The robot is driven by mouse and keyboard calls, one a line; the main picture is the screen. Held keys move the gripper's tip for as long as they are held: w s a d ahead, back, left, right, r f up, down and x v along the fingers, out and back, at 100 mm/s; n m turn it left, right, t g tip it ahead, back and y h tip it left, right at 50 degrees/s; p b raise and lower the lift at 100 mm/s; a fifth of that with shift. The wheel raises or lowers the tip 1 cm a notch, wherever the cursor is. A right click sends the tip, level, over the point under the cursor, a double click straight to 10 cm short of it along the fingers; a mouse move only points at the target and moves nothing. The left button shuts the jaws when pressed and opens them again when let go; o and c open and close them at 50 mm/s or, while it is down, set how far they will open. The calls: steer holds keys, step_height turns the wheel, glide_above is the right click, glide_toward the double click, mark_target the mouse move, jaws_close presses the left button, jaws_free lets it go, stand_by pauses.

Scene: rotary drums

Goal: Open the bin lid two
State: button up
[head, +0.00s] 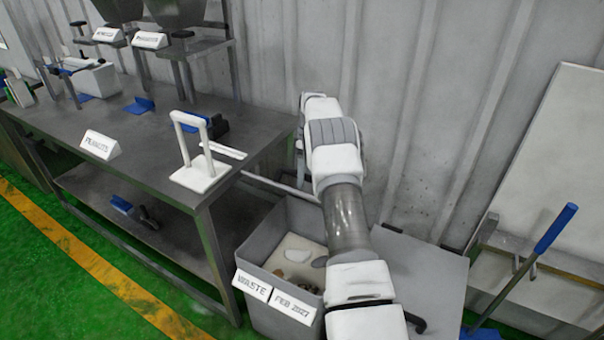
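A grey waste bin (255,305) stands open at the right end of the steel table, with labels reading WASTE and FEB 2027 on its front. Some pale and brown scraps lie inside it. To its right is a flat grey panel (432,268), which looks like a bin lid lying closed; a small black part, perhaps its handle, shows at its front left. My arm (348,220) crosses in front of both and hides where they meet. My gripper cannot be made out and seems hidden behind the arm.
The steel table (150,165) holds a PEANUTS sign (100,145) and a white stand (200,172). A corrugated wall closes off the back. A blue-handled tool (535,255) leans at the right near a pale board (560,170). Green floor is clear at lower left.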

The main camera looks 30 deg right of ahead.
steer(key=shift+o, duration=0.9)
steer(key=shift+d+f, duration=0.1)
steer(key=shift+d, duration=0.05)
steer(key=shift+w+a+r, duration=0.1)
steer(key=shift+a+r, duration=0.1)
steer(key=shift+r, duration=0.25)
step_height(320, 180, up, 11)
steer(key=w+d+p, duration=0.1)
steer(key=d+p, duration=0.1)
steer(key=p, duration=0.4)
steer(key=shift+w, duration=0.1)
